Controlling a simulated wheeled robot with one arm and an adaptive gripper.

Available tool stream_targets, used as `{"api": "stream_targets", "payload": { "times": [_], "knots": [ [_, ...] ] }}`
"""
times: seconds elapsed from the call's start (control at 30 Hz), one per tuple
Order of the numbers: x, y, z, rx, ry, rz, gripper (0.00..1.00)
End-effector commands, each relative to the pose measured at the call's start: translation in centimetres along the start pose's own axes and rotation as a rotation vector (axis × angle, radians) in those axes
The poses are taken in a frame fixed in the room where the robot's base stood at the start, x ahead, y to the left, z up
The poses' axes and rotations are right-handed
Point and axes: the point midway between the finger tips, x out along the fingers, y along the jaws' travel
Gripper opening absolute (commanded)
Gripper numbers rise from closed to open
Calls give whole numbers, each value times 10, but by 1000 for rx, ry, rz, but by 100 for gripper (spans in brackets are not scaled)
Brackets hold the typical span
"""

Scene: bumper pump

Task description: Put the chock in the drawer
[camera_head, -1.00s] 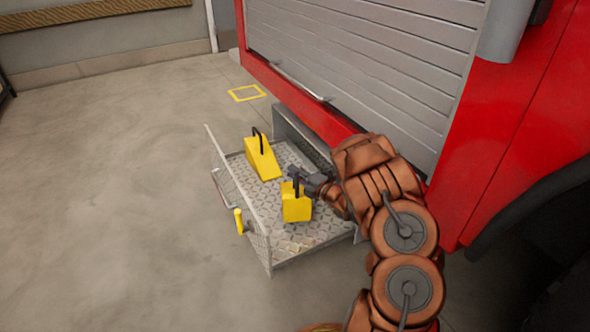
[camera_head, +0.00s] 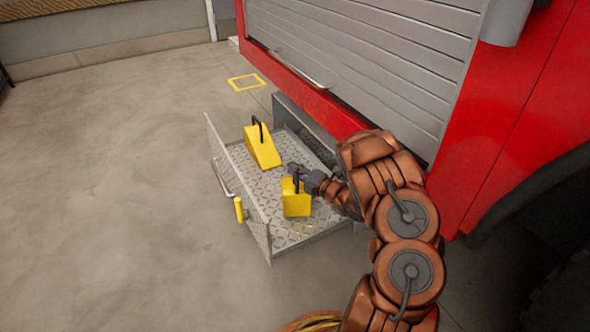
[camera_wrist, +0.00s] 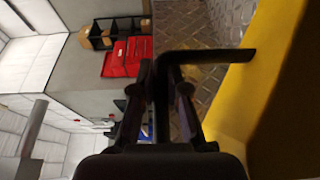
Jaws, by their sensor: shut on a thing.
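A yellow chock (camera_head: 296,204) with a black handle is at the right part of the open drawer (camera_head: 250,190). My gripper (camera_head: 293,170) is shut on its black handle; in the wrist view the fingers (camera_wrist: 170,85) close on the black handle bar, with the yellow chock body (camera_wrist: 270,90) at the right. The chock is at or just above the drawer floor; I cannot tell if it touches. A second yellow chock (camera_head: 262,149) with a black handle stands in the drawer's far part, apart from the held one.
The drawer is pulled out from under the red truck (camera_head: 340,120) with its grey shutter (camera_head: 380,60). A yellow handle (camera_head: 239,210) is on its outer side. A yellow square (camera_head: 246,82) is marked on the floor behind. Open floor lies to the left.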

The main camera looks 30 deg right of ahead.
Motion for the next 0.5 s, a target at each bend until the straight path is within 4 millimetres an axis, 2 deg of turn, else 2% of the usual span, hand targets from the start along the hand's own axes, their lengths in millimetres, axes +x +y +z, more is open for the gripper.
{"api": "stream_targets", "payload": {
  "times": [0.5],
  "knots": [
    [0, -3, 1, -2, -1, 5, 0]
  ]
}}
